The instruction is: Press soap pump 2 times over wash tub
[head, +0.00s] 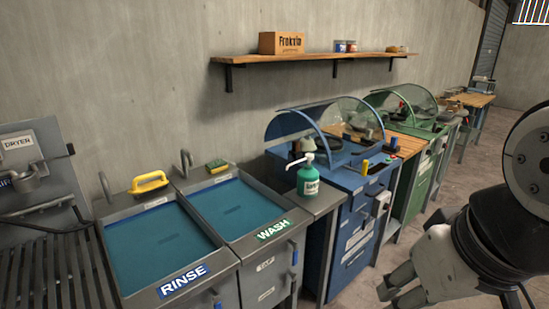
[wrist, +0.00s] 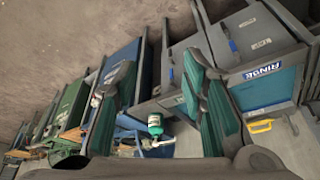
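The soap pump (head: 308,183) is a green bottle with a white pump head. It stands upright on the metal counter just right of the wash tub (head: 268,229), which has a WASH label on its front and blue-green water inside. In the head view my gripper (head: 390,286) is low at the right, apart from the pump and in front of the blue machine. In the wrist view my gripper (wrist: 160,75) has its two fingers spread, with nothing between them. The soap pump also shows there (wrist: 155,127), beyond and between the fingers.
A sponge (head: 217,166) lies behind the wash tub. A blue machine (head: 350,230) with a clear hood stands right of the pump. The floor in front is open.

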